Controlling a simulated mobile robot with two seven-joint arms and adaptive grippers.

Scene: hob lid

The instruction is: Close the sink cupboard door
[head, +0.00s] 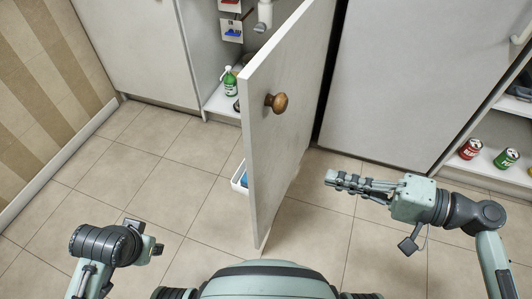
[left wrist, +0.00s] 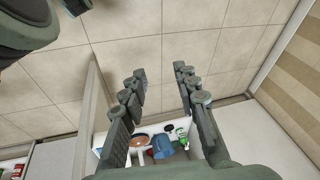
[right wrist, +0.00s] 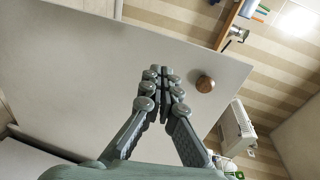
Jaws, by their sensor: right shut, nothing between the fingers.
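The sink cupboard door (head: 290,120) stands wide open, jutting from the cupboard towards me. Its round wooden knob (head: 277,102) is on the face turned to the right; it also shows in the right wrist view (right wrist: 205,84). My right gripper (head: 330,179) is shut and empty, to the right of the door on the knob side, with a gap to the door in the head view. In the right wrist view its fingertips (right wrist: 162,70) appear in front of the door face (right wrist: 80,70). My left gripper (head: 155,248) is left of the door; its fingers (left wrist: 160,75) are apart and empty.
The open cupboard holds a green bottle (head: 230,82) and other items, also seen in the left wrist view (left wrist: 181,135). Red (head: 470,148) and green (head: 506,158) cans stand on a right shelf. Tiled floor (head: 150,170) is clear.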

